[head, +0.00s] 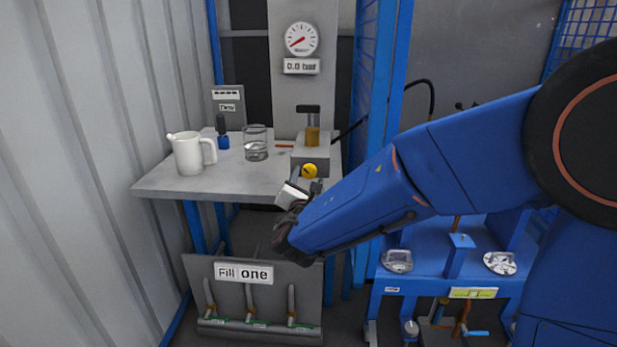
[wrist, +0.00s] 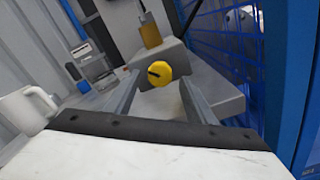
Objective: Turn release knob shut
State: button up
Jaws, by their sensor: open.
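The release knob (head: 309,171) is a yellow round knob with a dark mark, on the front of a grey pump block (head: 312,152). In the wrist view the yellow knob (wrist: 159,73) shows between and beyond my two fingers. My gripper (wrist: 160,95) is open and empty, pointed at the knob. I cannot tell the exact gap, but the fingers do not appear to touch it. In the head view my gripper (head: 308,186) is just below the knob, partly hidden by my wrist. A brass cylinder with a black handle (head: 309,125) stands on the block.
A white jug (head: 190,153), a glass beaker (head: 256,143) and a blue bottle (head: 222,134) stand left on the grey bench (head: 235,182). A gauge (head: 301,39) is above, over a "0.0 bar" plate (head: 301,66). Blue posts (head: 384,95) rise on the right.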

jog(key=s, duration=1.4)
jog(key=shift+s+a, duration=0.25)
jog(key=shift+s, duration=0.1)
